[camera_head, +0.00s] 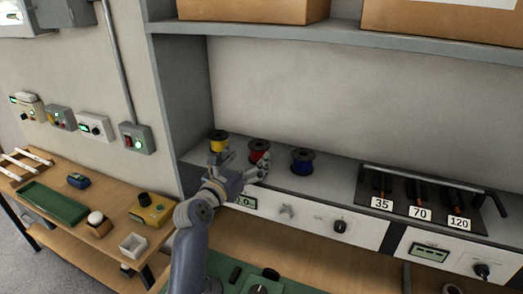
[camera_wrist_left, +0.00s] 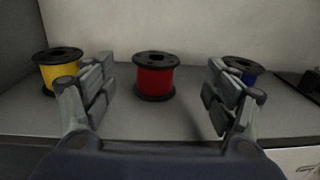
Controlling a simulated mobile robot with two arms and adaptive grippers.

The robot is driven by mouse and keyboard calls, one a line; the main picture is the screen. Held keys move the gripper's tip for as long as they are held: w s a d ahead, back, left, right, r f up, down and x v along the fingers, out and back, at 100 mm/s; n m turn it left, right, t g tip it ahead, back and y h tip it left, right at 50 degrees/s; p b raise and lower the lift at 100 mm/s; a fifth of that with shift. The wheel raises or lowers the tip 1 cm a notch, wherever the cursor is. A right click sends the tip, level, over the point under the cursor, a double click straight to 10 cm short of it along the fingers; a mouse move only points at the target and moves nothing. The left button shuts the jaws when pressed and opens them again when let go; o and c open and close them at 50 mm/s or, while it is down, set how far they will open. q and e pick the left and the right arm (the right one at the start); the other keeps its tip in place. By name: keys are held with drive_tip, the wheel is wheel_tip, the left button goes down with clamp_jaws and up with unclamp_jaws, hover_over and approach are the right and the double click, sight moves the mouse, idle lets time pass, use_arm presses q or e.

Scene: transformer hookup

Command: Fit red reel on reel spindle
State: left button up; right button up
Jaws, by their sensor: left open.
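The red reel (camera_head: 259,149) stands upright on the grey shelf between the yellow reel (camera_head: 219,140) and the blue reel (camera_head: 302,161). My left gripper (camera_head: 243,168) is open and empty in front of the red reel. In the left wrist view the red reel (camera_wrist_left: 155,76) shows between and beyond the spread fingers (camera_wrist_left: 160,92), not touched. One finger partly overlaps the red reel in the head view. The yellow reel (camera_wrist_left: 57,68) and the blue reel (camera_wrist_left: 241,71) stand outside the fingers. I cannot make out the reel spindle for sure. My right gripper is not in view.
A rack with labels 35, 70 and 120 (camera_head: 420,213) stands to the right on the same shelf. A grey side panel (camera_head: 180,95) bounds the shelf on the left. Cardboard boxes (camera_head: 255,9) sit on the upper shelf. The workbench (camera_head: 75,215) at left holds trays and small devices.

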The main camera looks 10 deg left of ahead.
sight(257, 147)
use_arm(q)
drive_tip(key=shift+w+d+r, duration=0.15)
drive_tip(key=shift+w, duration=0.35)
drive_tip(key=shift+w+d, duration=0.15)
drive_tip(key=shift+w, duration=0.85)
drive_tip(key=shift+w+d+f, duration=0.15)
drive_tip(key=shift+w+f, duration=0.05)
drive_tip(key=shift+w, duration=0.1)
drive_tip(key=x, duration=0.2)
drive_tip(key=b+x, duration=0.1)
drive_tip(key=x, duration=0.1)
drive_tip(key=shift+a+f, duration=0.2)
drive_tip(key=shift+a, duration=0.05)
drive_tip(key=shift+w+d, duration=0.1)
drive_tip(key=shift+w, duration=0.35)
drive_tip(key=shift+s, duration=0.1)
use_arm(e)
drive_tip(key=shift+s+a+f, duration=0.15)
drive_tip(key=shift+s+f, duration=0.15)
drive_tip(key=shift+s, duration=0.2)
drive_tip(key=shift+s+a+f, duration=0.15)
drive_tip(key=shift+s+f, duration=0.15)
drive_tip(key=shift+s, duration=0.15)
